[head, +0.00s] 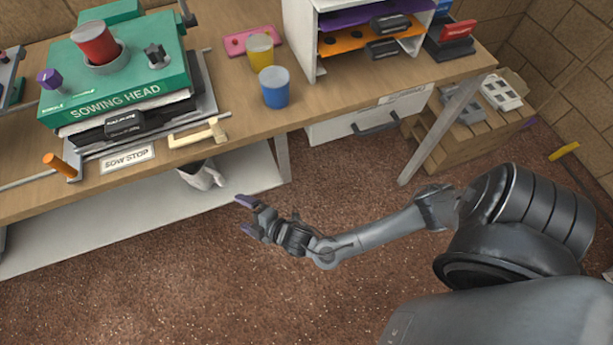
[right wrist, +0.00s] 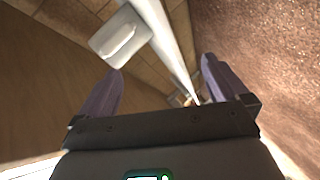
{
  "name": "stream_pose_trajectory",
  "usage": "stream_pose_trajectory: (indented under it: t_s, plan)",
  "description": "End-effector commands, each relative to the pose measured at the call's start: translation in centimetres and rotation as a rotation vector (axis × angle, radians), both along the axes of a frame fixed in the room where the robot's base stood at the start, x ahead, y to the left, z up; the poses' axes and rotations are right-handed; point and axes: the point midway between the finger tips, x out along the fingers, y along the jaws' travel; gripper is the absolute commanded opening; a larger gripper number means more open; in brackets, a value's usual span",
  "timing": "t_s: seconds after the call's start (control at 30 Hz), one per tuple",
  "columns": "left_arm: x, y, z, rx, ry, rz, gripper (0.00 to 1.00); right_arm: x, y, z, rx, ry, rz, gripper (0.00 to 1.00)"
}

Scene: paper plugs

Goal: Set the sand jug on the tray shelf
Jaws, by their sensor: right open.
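A white jug-like vessel (head: 203,176), which I take for the sand jug, stands on the pale lower shelf (head: 120,223) under the bench; its top is partly hidden by the bench edge. My right gripper (head: 246,215) is open and empty, in front of the bench and a little right of and below the jug in the picture. In the right wrist view its purple fingers (right wrist: 162,65) are spread with nothing between them. A pale block-like shape with a raised ridge (right wrist: 118,40) shows beyond the left finger; I cannot tell what it is. My left gripper is not in view.
The bench top (head: 225,70) overhangs the lower shelf. A bench leg (head: 283,158) stands right of the jug. A white rack with purple and orange trays (head: 357,40), a blue cup (head: 274,88) and a yellow cup (head: 260,53) stand on top. The brown floor in front is clear.

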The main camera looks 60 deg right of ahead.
Motion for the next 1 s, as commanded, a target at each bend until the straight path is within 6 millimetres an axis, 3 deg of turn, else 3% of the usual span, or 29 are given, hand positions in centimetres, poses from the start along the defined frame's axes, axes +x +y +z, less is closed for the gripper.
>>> stream_pose_trajectory:
  t_s: [0.1,0.2,0.4,0.6,0.73,1.0]
  plan:
    - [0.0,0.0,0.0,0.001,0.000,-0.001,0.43,-2.9,2.6,1.0,0.293,0.257,-0.120,1.00]
    - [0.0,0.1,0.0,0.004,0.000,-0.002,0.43,-5.9,2.7,2.4,0.473,0.454,-0.234,1.00]
    - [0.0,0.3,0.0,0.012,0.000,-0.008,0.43,-12.5,-0.8,5.7,0.640,0.728,-0.478,1.00]
    - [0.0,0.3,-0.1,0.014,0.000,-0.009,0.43,-17.3,-4.2,7.7,0.661,0.848,-0.662,1.00]
    - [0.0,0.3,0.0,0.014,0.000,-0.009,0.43,-18.5,-5.1,8.1,0.656,0.871,-0.708,1.00]
    - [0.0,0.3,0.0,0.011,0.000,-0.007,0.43,-18.6,-5.2,8.2,0.654,0.874,-0.713,1.00]
